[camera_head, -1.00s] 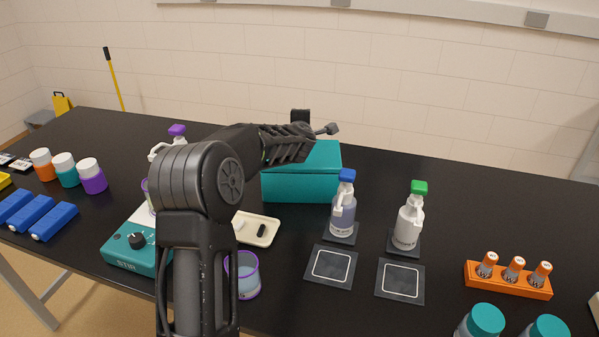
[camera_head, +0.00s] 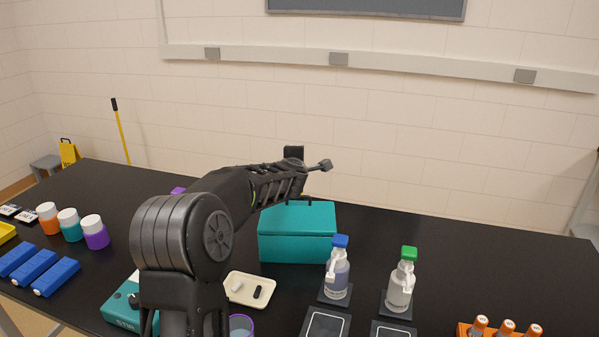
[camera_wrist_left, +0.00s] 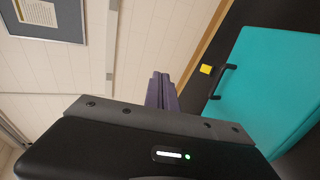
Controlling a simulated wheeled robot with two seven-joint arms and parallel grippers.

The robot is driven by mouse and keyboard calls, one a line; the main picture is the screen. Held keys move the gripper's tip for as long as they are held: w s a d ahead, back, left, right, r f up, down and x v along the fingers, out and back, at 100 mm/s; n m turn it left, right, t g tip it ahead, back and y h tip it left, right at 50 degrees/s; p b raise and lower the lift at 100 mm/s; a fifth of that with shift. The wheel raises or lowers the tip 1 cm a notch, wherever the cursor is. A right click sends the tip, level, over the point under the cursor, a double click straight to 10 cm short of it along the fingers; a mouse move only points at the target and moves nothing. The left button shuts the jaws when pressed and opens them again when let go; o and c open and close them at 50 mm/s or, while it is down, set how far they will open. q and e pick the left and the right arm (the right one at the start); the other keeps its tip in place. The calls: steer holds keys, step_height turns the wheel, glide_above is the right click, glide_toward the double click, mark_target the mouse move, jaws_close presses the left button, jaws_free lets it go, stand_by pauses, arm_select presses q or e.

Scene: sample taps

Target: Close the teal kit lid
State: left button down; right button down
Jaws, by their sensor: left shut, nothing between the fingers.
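The teal kit (camera_head: 297,246) stands on the black table behind the bottles, and its teal lid (camera_head: 312,215) lies down over the box. In the left wrist view the lid (camera_wrist_left: 270,95) fills the right side, with a dark handle (camera_wrist_left: 222,80) on its edge. My left gripper (camera_head: 325,165) is shut and empty, raised above the kit. In the left wrist view its fingers (camera_wrist_left: 161,92) are together and apart from the lid. My left arm hides part of the table at the left. My right gripper is not in view.
A blue-capped bottle (camera_head: 338,272) and a green-capped bottle (camera_head: 401,284) stand in front of the kit. A cream tray (camera_head: 262,303) lies nearer, left of them. A teal stirrer (camera_head: 122,311) is at front left. The table right of the kit is clear.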

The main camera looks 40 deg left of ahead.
arm_select(q)
steer(key=r, duration=0.1)
steer(key=r+p, duration=0.1)
steer(key=r, duration=0.2)
steer(key=shift+s+d+r, duration=0.2)
steer(key=shift+s+d, duration=0.05)
steer(key=shift+s, duration=0.15)
steer(key=shift+f, duration=0.1)
